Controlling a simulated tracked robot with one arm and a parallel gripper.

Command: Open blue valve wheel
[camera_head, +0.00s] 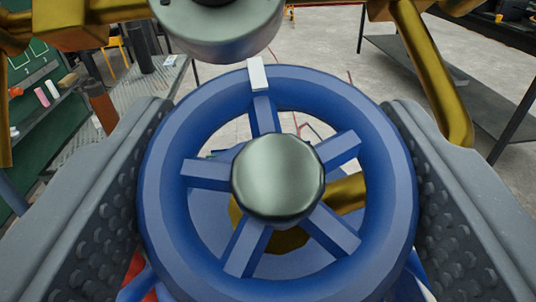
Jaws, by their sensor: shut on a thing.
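The blue valve wheel (177,150) fills the middle of the head camera view. It is a thick ring with several spokes and a round grey-green hub cap (278,176). A white marker (257,74) sits on the rim at the top, in line with a spoke. My gripper (278,190) has one grey studded finger on the left of the wheel and one on the right. Both fingers press against the outer rim, so the gripper is shut on the wheel. The valve body behind is mostly hidden by the wheel.
Yellow-gold pipes (432,75) run along the top and down the right side. A grey-green round fitting (220,28) hangs just above the wheel. A dark table (440,85) stands behind on the right, and a grey bench (150,85) on the left. Concrete floor shows between them.

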